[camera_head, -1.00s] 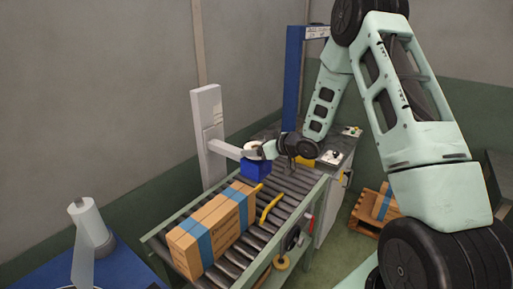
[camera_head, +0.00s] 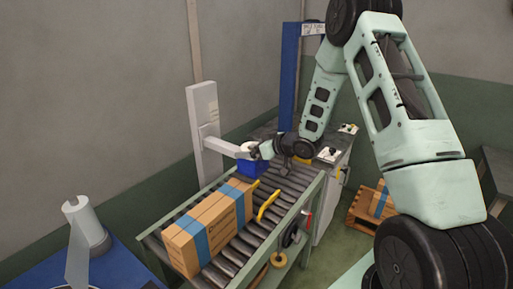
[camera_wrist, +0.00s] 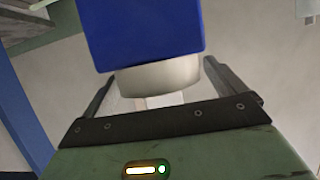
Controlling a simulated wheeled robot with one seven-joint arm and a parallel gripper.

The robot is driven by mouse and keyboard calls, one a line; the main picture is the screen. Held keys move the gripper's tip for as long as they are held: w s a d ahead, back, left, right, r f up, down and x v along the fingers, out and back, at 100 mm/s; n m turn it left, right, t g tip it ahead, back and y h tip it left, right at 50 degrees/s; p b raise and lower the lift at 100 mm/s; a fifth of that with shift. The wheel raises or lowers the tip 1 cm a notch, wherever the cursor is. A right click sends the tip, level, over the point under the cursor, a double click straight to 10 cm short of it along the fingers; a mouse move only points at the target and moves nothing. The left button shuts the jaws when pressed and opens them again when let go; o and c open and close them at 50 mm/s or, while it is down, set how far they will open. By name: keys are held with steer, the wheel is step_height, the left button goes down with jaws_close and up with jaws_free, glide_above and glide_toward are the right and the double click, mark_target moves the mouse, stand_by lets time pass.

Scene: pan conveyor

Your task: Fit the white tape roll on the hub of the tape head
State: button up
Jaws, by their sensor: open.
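The white tape roll (camera_wrist: 155,78) lies against the blue tape head (camera_wrist: 145,30) in the wrist view, between the two fingers of my gripper (camera_wrist: 160,90). The fingers are apart, with a gap visible beside the roll.
A roller conveyor (camera_head: 236,251) carries cardboard boxes with blue bands (camera_head: 206,231) in front of the tape head. A white post (camera_head: 204,120) stands left of it and a blue post (camera_head: 290,70) behind.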

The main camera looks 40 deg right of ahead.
steer(key=b+v, duration=0.2)
steer(key=v, duration=1.5)
steer(key=shift+s, duration=0.2)
steer(key=w+a+g+h, duration=0.2)
steer(key=w+a, duration=0.2)
steer(key=a, duration=0.4)
steer(key=s+a+n+g+h, duration=0.1)
steer(key=s+a+g, duration=0.3)
steer(key=a, duration=0.9)
steer(key=s+a+n+g, duration=0.1)
steer(key=s+a, duration=0.3)
steer(key=s, duration=0.4)
steer(key=s+a+n+g, duration=0.1)
steer(key=s+a+g, duration=0.2)
steer(key=s, duration=0.5)
steer(key=s+a+g+h, duration=0.1)
steer(key=s+a+g, duration=0.1)
steer(key=s+a, duration=0.4)
steer(key=shift+s+f+n+g, duration=0.15)
steer(key=shift+s+n+g, duration=0.2)
steer(key=shift+s, duration=0.75)
